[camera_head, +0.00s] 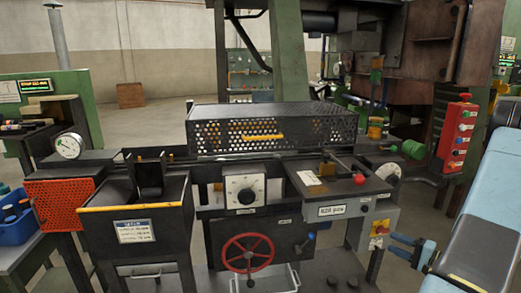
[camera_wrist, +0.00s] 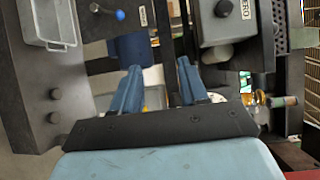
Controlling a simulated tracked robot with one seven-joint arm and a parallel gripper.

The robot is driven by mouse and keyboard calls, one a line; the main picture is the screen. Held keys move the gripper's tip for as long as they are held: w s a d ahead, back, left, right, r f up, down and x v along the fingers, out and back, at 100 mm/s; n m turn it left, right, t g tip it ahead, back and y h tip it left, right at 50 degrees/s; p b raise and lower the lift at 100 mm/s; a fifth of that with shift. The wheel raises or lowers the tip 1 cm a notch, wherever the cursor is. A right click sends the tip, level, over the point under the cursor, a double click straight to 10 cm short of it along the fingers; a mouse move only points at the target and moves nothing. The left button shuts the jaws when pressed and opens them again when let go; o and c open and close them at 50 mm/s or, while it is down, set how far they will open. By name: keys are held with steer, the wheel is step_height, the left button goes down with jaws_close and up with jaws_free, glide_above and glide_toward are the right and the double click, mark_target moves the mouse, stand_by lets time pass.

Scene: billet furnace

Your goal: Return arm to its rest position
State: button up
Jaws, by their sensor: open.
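My gripper (camera_head: 408,246) is at the right side in the head view, at the end of my light blue arm, in front of and right of the machine (camera_head: 245,190). It is low, near the grey box with the yellow and red switch (camera_head: 379,230), apart from it as far as I can tell. In the wrist view, the two blue fingers (camera_wrist: 158,82) stand apart with nothing held between them.
The machine has a perforated guard (camera_head: 340,130), a red handwheel (camera_head: 248,252), a red-knobbed lever (camera_head: 359,179) and a dark hopper (camera_head: 135,215). A red button panel (camera_head: 456,137) stands at the right. A blue bin (camera_head: 15,215) is at the left. A grey tray (camera_wrist: 48,22) shows in the wrist view.

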steer(key=s+a+r+n+g, duration=0.2)
steer(key=a+r+n+g, duration=0.3)
steer(key=a+r, duration=0.5)
steer(key=s+a+r+n+g, duration=0.2)
steer(key=a+r+n+g, duration=0.1)
steer(key=a+r+g, duration=0.65)
steer(key=s+a+r+n+t+h, duration=0.1)
steer(key=s+a+r+t+h, duration=0.2)
steer(key=s+a+r+h, duration=0.1)
steer(key=s+a+r+n+t+h, duration=0.2)
steer(key=s+a+r+h, duration=0.3)
steer(key=s+r, duration=0.4)
steer(key=shift+s+r+t+h, duration=0.3)
steer(key=shift+s+t+h, duration=0.3)
steer(key=shift+s, duration=0.65)
steer(key=shift+a, duration=0.1)
steer(key=shift+c, duration=0.3)
